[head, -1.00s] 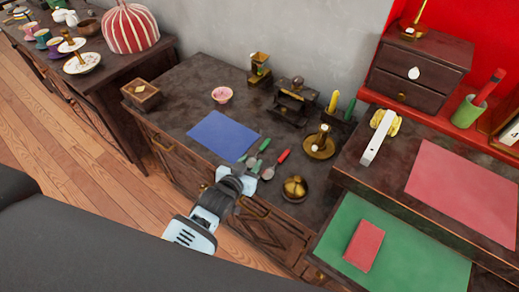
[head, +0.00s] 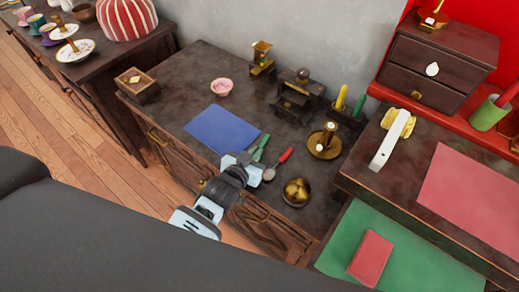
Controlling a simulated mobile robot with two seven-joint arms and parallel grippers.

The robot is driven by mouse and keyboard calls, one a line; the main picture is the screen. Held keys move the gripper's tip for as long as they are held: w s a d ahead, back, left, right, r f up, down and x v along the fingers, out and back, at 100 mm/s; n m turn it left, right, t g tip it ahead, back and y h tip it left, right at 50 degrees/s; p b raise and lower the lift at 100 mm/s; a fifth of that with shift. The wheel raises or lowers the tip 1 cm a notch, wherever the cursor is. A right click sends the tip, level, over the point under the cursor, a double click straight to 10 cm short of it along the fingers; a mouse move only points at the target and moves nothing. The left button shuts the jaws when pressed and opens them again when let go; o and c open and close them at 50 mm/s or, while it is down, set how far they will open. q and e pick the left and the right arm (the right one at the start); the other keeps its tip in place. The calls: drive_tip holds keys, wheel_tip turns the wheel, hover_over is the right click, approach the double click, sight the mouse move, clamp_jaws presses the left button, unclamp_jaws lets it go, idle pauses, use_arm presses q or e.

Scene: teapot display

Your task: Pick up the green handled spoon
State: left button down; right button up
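The green handled spoon (head: 263,143) lies on the dark cabinet top, beside the blue sheet's right corner. Its green handle shows, and its lower end is partly hidden near my gripper. My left gripper (head: 243,159) is over the cabinet's front edge, right at the lower end of the green utensil. I cannot tell whether it touches it, or whether its fingers are open. A red handled spoon (head: 284,156) lies just to the right. My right gripper is not in view.
A blue sheet (head: 218,128) lies left of the spoons. A brass pot (head: 297,191) and a brass candlestick (head: 325,144) stand to the right. A pink bowl (head: 221,87) and a wooden box (head: 136,83) are farther back. The raised counter at right holds a red sheet (head: 472,190).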

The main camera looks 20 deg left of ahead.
use_arm(q)
drive_tip(key=shift+r, duration=0.45)
wheel_tip(320, 180, up, 2)
drive_tip(key=shift+r, duration=0.2)
drive_tip(key=s+a+r, duration=0.1)
drive_tip(key=s+a, duration=0.2)
drive_tip(key=s, duration=1.2)
drive_tip(key=shift+s+r, duration=0.3)
drive_tip(key=shift+s, duration=0.1)
